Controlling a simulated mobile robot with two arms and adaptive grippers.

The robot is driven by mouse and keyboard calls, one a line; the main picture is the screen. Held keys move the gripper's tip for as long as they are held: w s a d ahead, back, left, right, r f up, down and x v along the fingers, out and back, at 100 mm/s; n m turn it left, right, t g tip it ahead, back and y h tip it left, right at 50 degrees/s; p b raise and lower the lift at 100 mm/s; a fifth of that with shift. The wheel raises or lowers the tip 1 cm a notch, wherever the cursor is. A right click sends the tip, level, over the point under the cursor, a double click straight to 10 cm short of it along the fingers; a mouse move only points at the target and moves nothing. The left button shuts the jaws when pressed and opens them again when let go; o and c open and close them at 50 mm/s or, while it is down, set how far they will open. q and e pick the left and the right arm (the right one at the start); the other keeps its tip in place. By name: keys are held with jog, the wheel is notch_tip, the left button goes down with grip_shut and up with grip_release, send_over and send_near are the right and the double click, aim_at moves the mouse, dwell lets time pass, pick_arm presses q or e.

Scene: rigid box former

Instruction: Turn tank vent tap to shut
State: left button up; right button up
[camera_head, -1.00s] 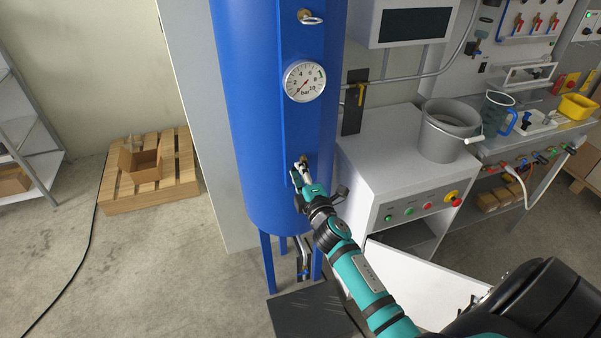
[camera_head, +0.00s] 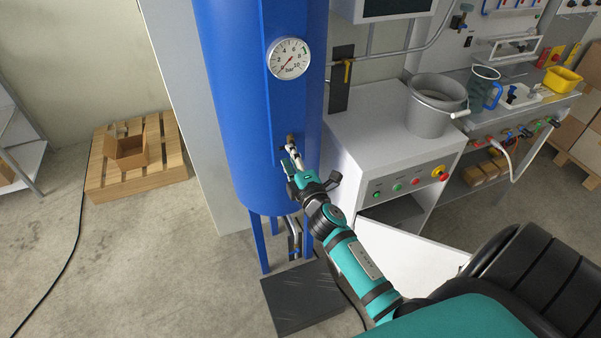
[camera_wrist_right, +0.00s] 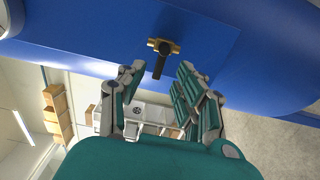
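The vent tap (camera_head: 290,140) is a small brass fitting low on the front of the blue tank (camera_head: 232,110). In the right wrist view the tap (camera_wrist_right: 163,46) shows a brass body with a dark lever (camera_wrist_right: 159,67) pointing down in the picture. My right gripper (camera_head: 292,156) is just below the tap in the head view. In the wrist view its fingers (camera_wrist_right: 158,74) are spread, with the lever's end between their tips and a gap on each side. Nothing is held. My left gripper is in neither view.
A pressure gauge (camera_head: 289,59) sits above the tap. A grey cabinet (camera_head: 385,150) with buttons and a grey bucket (camera_head: 437,104) stands right of the tank. A pallet (camera_head: 165,172) with an open carton (camera_head: 131,153) lies left on clear floor.

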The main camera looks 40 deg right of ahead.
jog(key=v, duration=0.9)
jog(key=shift+s, duration=0.1)
jog(key=s+a+f+m+g+y, duration=0.1)
jog(key=s+a+f+m+g, duration=0.2)
jog(key=f, duration=0.8)
jog(key=s+a+f+m+g+y, duration=0.1)
jog(key=s+a+f+g, duration=0.3)
jog(key=f, duration=0.8)
jog(key=s+a+f+m+g+y, duration=0.1)
jog(key=s+f+m, duration=0.3)
jog(key=f, duration=0.7)
jog(key=s+f+m+g, duration=0.1)
jog(key=s+f+g, duration=0.2)
jog(key=s, duration=0.7)
jog(key=s+f+m+g, duration=0.2)
jog(key=s+f, duration=0.6)
jog(key=s, duration=0.2)
jog(key=s+a+f+m+g+y, duration=0.1)
jog(key=s+f+g, duration=0.2)
jog(key=s+f, duration=0.3)
jog(key=s, duration=0.3)
jog(key=shift+s+f+m+g, duration=0.2)
jog(key=shift+s+m+g, duration=0.1)
jog(key=shift+s+m, duration=0.1)
